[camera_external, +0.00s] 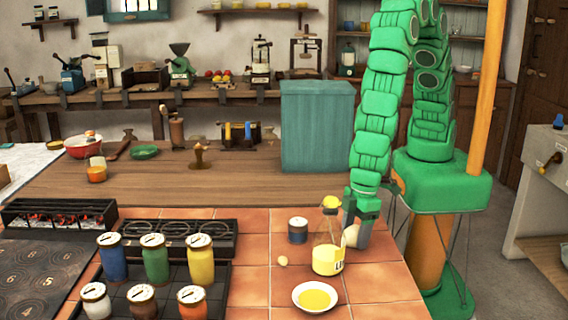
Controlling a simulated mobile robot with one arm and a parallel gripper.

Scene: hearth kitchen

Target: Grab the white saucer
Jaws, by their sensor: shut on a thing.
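My gripper (358,232) is low over the right part of the tiled counter, pointing down. It is shut on a pale, rounded thing that looks like the white saucer (350,236), held tilted on edge. The glass jar and the gripper partly hide it, and I cannot tell whether it touches the tiles. A white dish (299,304) with a yellow filling sits flat near the counter's front edge, apart from my gripper.
A glass jar with yellow contents (327,262) stands just left of my gripper. A dark blue tin (297,231) and a small pale round thing (282,261) are further left. Several lidded jars (155,262) stand at the left. A teal box (317,125) stands behind.

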